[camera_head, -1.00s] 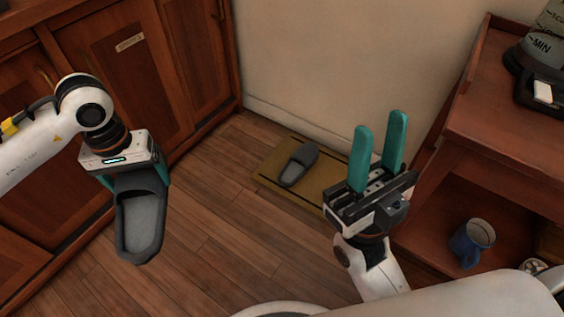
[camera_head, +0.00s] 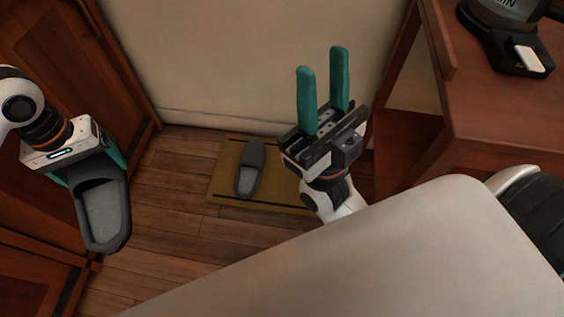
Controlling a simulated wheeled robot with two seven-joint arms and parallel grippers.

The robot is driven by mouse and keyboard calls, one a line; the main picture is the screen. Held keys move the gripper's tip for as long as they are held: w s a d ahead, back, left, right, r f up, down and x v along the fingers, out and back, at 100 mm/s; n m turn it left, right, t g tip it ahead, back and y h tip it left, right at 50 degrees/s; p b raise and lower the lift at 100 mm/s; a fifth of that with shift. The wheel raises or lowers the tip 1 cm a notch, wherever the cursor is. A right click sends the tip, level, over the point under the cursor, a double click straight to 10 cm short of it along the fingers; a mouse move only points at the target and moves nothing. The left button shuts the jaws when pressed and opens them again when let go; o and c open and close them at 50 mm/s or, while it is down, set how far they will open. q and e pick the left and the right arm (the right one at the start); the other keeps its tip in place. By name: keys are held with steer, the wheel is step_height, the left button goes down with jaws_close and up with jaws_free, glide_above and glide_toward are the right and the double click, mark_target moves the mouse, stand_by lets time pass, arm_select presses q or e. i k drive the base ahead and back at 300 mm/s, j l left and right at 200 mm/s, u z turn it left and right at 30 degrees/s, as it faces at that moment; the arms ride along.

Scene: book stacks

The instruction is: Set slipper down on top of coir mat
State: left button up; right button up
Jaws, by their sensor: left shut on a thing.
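A dark grey slipper (camera_head: 104,212) hangs in my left gripper (camera_head: 88,168), which is shut on it at the toe end. It is held at the left, in front of the wooden cabinet and to the left of the mat. The tan coir mat (camera_head: 222,177) with dark border stripes lies on the floor by the wall. A second grey slipper (camera_head: 250,170) lies on the left part of the mat. My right gripper (camera_head: 323,78) is empty and open, its teal fingers pointing up and apart. It and its arm hide the right part of the mat.
A wooden cabinet (camera_head: 40,110) stands at the left. A wooden shelf unit (camera_head: 500,110) at the right carries a dark appliance (camera_head: 505,45). Bare plank floor (camera_head: 165,215) lies between the cabinet and the mat.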

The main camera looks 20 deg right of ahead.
mark_target(280, 173)
steer(key=i+j+z, duration=0.1)
steer(key=z, duration=0.35)
steer(key=i+j+z, duration=0.25)
steer(key=z, duration=0.2)
steer(key=i+j+z, duration=0.1)
steer(key=j+z, duration=0.15)
steer(key=z, duration=0.2)
steer(key=i+j+z, duration=0.1)
steer(key=j+z, duration=0.15)
steer(key=z, duration=0.2)
steer(key=j+z, duration=0.3)
steer(key=z, duration=0.15)
